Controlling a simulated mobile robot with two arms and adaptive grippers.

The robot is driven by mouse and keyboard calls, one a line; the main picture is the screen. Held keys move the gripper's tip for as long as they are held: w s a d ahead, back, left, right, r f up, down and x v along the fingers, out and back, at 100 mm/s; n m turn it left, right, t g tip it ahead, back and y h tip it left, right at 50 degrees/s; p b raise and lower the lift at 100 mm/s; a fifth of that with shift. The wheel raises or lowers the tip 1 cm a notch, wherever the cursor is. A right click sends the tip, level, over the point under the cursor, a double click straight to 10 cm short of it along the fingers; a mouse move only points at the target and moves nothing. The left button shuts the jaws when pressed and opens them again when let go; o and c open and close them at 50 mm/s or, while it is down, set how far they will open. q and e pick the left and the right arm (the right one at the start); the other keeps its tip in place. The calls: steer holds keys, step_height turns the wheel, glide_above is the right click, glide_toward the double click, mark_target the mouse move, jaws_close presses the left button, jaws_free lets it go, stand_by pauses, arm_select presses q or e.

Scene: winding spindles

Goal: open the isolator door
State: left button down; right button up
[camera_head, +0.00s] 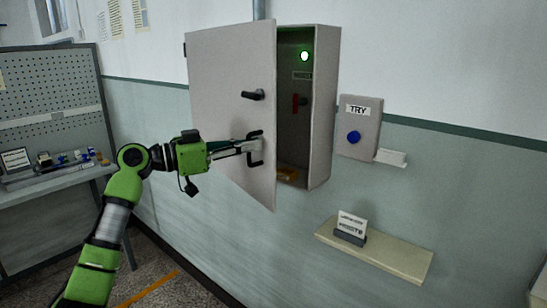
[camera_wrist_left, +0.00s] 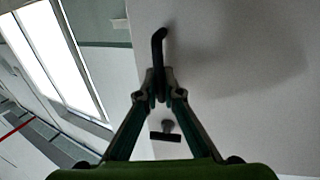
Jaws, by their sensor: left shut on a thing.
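The grey isolator door (camera_head: 225,75) stands open, swung out to the left of its cabinet (camera_head: 322,110). Inside the cabinet are a lit green lamp (camera_head: 305,56), a red handle (camera_head: 296,103) and a yellowish item (camera_head: 288,174) at the bottom. My right gripper is out of view.
A box marked TRY with a blue button (camera_head: 353,137) is on the wall right of the cabinet. Below is a wall shelf (camera_head: 395,257) with a small sign (camera_head: 351,226). A workbench with pegboard (camera_head: 55,95) stands at the left. Floor below the door is clear.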

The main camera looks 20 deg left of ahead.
arm_select(q)
steer(key=w+a+b+v, duration=0.1)
steer(key=b+v, duration=0.2)
steer(key=v, duration=1)
steer(key=w+a+b+v, duration=0.2)
steer(key=b+v, duration=0.1)
steer(key=v, duration=1.1)
steer(key=shift+g, duration=0.3)
steer(key=shift+w, duration=0.1)
steer(key=c, duration=2.2)
jaws_free()
